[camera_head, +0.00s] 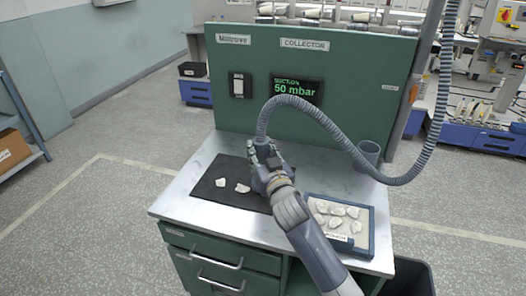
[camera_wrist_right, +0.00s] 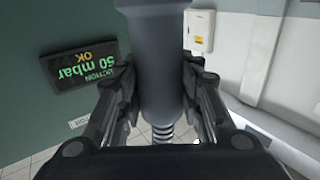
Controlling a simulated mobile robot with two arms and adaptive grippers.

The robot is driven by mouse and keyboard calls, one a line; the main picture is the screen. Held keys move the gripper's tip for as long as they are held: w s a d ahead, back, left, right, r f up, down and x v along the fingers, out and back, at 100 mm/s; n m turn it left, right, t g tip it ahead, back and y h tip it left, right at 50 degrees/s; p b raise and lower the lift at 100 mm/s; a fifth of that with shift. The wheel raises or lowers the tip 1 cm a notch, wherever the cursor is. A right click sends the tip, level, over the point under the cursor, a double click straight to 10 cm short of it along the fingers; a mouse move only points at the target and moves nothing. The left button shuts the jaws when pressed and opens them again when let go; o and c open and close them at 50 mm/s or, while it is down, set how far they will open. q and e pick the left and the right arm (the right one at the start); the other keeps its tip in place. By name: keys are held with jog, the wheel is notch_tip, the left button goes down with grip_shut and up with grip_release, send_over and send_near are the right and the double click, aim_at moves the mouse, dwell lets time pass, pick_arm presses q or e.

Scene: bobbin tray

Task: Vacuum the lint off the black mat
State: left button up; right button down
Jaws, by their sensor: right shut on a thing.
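The black mat (camera_head: 207,191) lies flat at the left of the metal-topped bench. Two white lint tufts (camera_head: 221,182) (camera_head: 242,188) show on it, left of my right gripper. My right gripper (camera_head: 266,160) is over the mat's right part and hides some of it. It is shut on the dark grey vacuum handle, which fills the middle of the right wrist view (camera_wrist_right: 157,70) between both fingers. The ribbed grey hose (camera_head: 318,114) runs from the handle to the right and up. The nozzle's tip is hidden in the head view. My left gripper is not in view.
A blue-rimmed tray (camera_head: 371,225) of several white pieces sits at the bench's right. A grey cup holder (camera_head: 368,153) stands behind it. The green back panel (camera_head: 345,75) carries a suction display (camera_head: 297,88) reading 50 mbar, with OK in the wrist view.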

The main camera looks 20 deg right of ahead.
jog(key=w+a+b, duration=0.2)
jog(key=w+a, duration=0.1)
jog(key=a, duration=0.2)
jog(key=shift+a, duration=0.3)
dwell(1.0)
jog(key=w+a+b, duration=0.4)
jog(key=a+b, duration=0.1)
jog(key=a, duration=0.1)
jog(key=shift+w, duration=0.2)
dwell(0.6)
dwell(0.7)
